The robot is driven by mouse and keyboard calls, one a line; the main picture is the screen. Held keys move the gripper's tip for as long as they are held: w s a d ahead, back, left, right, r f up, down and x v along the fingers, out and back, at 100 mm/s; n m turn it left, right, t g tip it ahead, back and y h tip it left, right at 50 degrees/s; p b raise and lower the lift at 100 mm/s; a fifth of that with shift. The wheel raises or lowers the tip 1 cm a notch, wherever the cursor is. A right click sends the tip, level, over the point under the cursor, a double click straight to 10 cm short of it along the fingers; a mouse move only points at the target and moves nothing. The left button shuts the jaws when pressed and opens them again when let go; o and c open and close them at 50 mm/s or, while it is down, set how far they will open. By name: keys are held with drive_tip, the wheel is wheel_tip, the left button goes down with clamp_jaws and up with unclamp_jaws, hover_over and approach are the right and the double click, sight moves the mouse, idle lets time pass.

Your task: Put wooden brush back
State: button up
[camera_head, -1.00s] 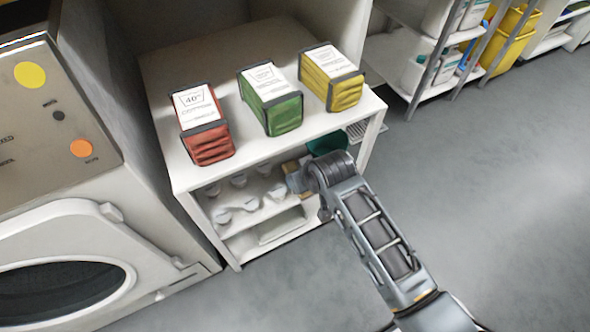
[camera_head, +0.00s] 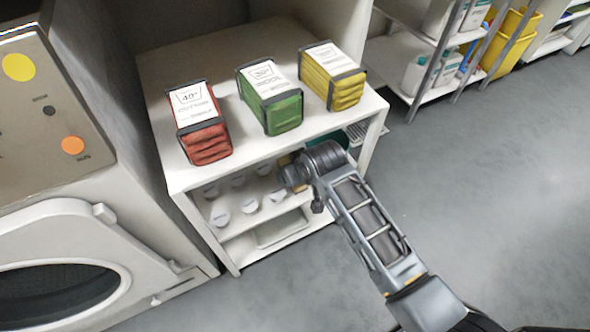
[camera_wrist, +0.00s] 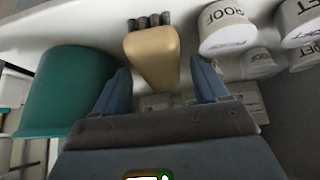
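The wooden brush (camera_wrist: 152,57) is a tan block with dark bristles at one end. In the wrist view it lies ahead of my gripper (camera_wrist: 163,82), near the gap between the fingertips. The two blue fingers are spread apart, and neither is seen closed on the brush. In the head view my gripper reaches into the upper compartment of the white shelf unit (camera_head: 178,178). A small tan patch beside it may be the brush. My wrist hides most of that spot.
A teal bin (camera_wrist: 65,95) stands left of the fingers in the wrist view. Red (camera_head: 208,145), green (camera_head: 282,112) and yellow (camera_head: 345,92) bundles lie on the unit's top.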

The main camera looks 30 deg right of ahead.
drive_tip(key=shift+r, duration=0.1)
drive_tip(key=shift+s+r, duration=0.1)
drive_tip(key=shift+r, duration=0.2)
drive_tip(key=p+v, duration=0.3)
drive_tip(key=v, duration=0.4)
drive_tip(key=shift+p, duration=0.3)
drive_tip(key=shift+s+f, duration=0.1)
drive_tip(key=s+a+r+t, duration=0.1)
drive_tip(key=s+a+t, duration=0.1)
drive_tip(key=s, duration=0.9)
drive_tip(key=s+a+r+t, duration=0.1)
drive_tip(key=s+r+t, duration=0.1)
drive_tip(key=s, duration=0.8)
drive_tip(key=s+d+r+t, duration=0.3)
drive_tip(key=s+r+t, duration=0.1)
drive_tip(key=s+r, duration=1.1)
wheel_tip(320, 180, up, 3)
drive_tip(key=shift+f, duration=0.1)
